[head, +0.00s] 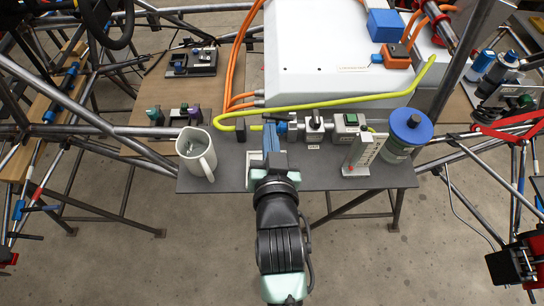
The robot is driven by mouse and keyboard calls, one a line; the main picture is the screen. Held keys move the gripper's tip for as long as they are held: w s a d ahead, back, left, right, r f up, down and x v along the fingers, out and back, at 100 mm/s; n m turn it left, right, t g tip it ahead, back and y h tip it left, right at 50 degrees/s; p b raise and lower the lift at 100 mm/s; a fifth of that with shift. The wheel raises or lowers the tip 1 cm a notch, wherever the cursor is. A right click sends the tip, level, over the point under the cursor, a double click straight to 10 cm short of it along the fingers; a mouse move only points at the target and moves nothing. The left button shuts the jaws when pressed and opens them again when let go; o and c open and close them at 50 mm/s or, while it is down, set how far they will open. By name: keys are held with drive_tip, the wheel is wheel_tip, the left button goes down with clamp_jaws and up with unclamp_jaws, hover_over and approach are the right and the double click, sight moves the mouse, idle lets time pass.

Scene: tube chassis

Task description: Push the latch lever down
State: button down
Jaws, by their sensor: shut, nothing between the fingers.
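My gripper (271,142) is at the near middle of the dark grey shelf, with its narrow blue fingers shut and pointing away from me. Nothing shows between them. The fingertips are close to a small blue fitting (284,122) on the row of devices at the back of the shelf. Whether they touch it I cannot tell. A grey box with a small upright lever (315,122) stands just right of the fitting. No latch lever can be told for certain. My wrist hides most of a white-edged part (254,178) under it.
A white jug (196,153) stands left on the shelf (227,178). To the right are a box with a green button (349,126), a white upright stand (360,154) and a blue-lidded jar (408,133). A yellow hose (330,102) runs behind; chassis tubes flank both sides.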

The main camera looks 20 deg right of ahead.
drive_tip(key=v, duration=0.7)
drive_tip(key=shift+s+b, duration=0.3)
drive_tip(key=shift+b, duration=0.1)
drive_tip(key=shift+a, duration=0.1)
